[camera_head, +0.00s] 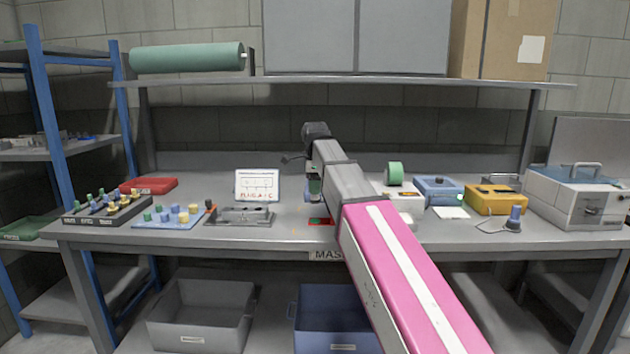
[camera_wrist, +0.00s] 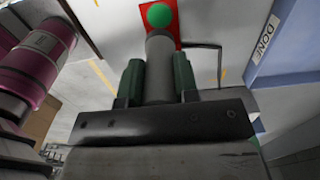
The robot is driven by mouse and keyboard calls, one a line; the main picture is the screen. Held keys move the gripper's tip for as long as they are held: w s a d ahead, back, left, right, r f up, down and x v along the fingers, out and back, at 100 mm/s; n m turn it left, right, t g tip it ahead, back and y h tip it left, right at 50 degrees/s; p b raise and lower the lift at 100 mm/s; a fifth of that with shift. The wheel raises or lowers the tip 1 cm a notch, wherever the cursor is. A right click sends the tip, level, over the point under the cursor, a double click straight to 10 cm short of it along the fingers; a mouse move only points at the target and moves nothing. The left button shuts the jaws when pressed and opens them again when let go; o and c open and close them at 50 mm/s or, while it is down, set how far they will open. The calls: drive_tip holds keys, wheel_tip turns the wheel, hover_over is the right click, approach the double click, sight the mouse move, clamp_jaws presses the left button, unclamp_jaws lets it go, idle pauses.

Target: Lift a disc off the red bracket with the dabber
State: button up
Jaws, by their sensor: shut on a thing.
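In the wrist view my gripper (camera_wrist: 159,82) is shut on the grey cylindrical dabber (camera_wrist: 160,60), with a green-padded finger on each side. The dabber points toward a red bracket (camera_wrist: 146,8). A round green disc (camera_wrist: 159,15) shows at the dabber's far end, against the red bracket. I cannot tell whether the dabber touches the disc or whether the disc still rests on the bracket. In the head view a small red patch with green on it, the bracket (camera_head: 321,221), lies near the table's front edge.
The blue bin (camera_head: 335,318) below the table shows its rim label "DONE" in the wrist view (camera_wrist: 264,38). A grey bin (camera_head: 201,312) stands left of it. A blue tray with pegs (camera_head: 170,224) and a grey fixture (camera_head: 240,217) lie left; a yellow box (camera_head: 495,200) stands right.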

sight(315, 197)
drive_tip(key=shift+f, duration=3.2)
drive_tip(key=shift+f, duration=0.25)
drive_tip(key=shift+r, duration=3.55)
